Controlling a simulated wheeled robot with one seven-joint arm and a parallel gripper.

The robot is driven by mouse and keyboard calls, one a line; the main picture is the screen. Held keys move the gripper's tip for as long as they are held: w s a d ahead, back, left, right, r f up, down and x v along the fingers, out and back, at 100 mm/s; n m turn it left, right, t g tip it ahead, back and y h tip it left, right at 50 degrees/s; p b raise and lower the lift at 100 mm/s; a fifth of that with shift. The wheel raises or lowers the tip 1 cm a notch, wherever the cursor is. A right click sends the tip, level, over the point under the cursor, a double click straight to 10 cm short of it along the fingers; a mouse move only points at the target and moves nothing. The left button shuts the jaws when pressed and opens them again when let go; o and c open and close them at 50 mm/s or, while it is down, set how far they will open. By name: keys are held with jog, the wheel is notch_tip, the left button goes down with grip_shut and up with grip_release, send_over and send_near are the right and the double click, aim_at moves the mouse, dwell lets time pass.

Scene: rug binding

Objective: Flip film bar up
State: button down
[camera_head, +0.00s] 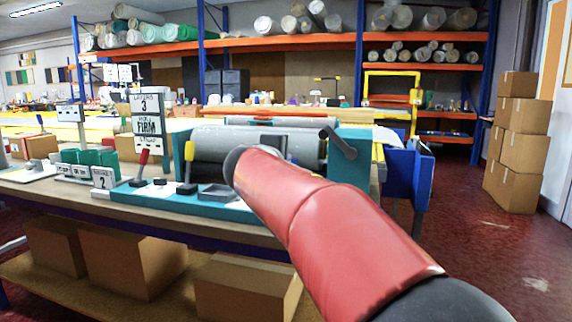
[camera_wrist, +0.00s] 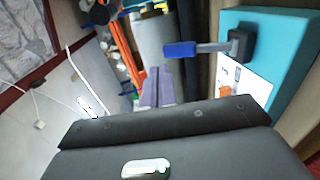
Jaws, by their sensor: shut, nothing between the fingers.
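The machine in the head view has teal end plates (camera_head: 349,165) and a long grey roller (camera_head: 300,146) between them. A dark crank lever (camera_head: 338,143) sits at its right end plate. I cannot tell which part is the film bar. In the wrist view, a lever with a blue grip (camera_wrist: 180,49) runs on a grey arm to a black hub (camera_wrist: 240,45) on a teal panel (camera_wrist: 285,50). My gripper (camera_wrist: 156,76) is shut and empty, below and left of the blue grip, apparently apart from it. In the head view my arm hides part of the machine, and my gripper does not show.
Levers with a red grip (camera_head: 143,157) and a yellow grip (camera_head: 188,189) stand on the machine's teal base. A sign (camera_head: 149,123) stands behind them. A blue bin (camera_head: 408,175) is right of the bench. Cardboard boxes (camera_head: 524,150) are stacked at the far right beside open floor.

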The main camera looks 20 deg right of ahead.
jog(key=s+a+r, duration=0.4)
jog(key=s+a, duration=0.1)
jog(key=s, duration=0.1)
jog(key=shift+s+r, duration=0.25)
jog(key=shift+r, duration=0.05)
jog(key=shift+d+f, duration=0.1)
jog(key=s+a+f+m+g+y, duration=0.2)
jog(key=s+f+m+g+y, duration=0.1)
jog(key=s+f, duration=1)
jog(key=s+a+f+m+g+y, duration=0.1)
jog(key=s+f+m+g+y, duration=0.3)
jog(key=s+f, duration=1)
notch_tip(320, 180, down, 5)
jog(key=m+y, duration=0.2)
jog(key=m, duration=0.1)
jog(key=shift+a+m+g+y, duration=0.3)
jog(key=shift+a+m, duration=0.1)
jog(key=shift+r, duration=0.15)
